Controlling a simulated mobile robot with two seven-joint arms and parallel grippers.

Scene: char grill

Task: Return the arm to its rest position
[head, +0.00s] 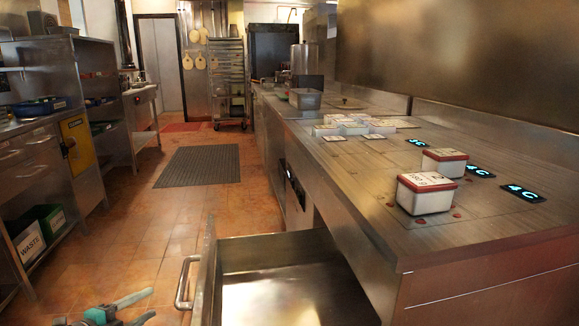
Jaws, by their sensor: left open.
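My left gripper (149,305) shows at the bottom left of the head view, low above the tiled floor. Its two fingers are spread and nothing is between them. It is to the left of the drawer's handle (183,283), with a visible gap between them. The drawer (285,300) is pulled out below the counter and its visible inside is bare. The rest of my left arm is cut off by the picture's lower edge. My right gripper is not in view.
The steel counter (330,185) at the right bears two red-rimmed containers (425,200), (445,165) and several pale ones further back. Steel shelving (40,165) with a waste bin (28,243) stands at the left. The aisle is clear, with a dark mat (198,166).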

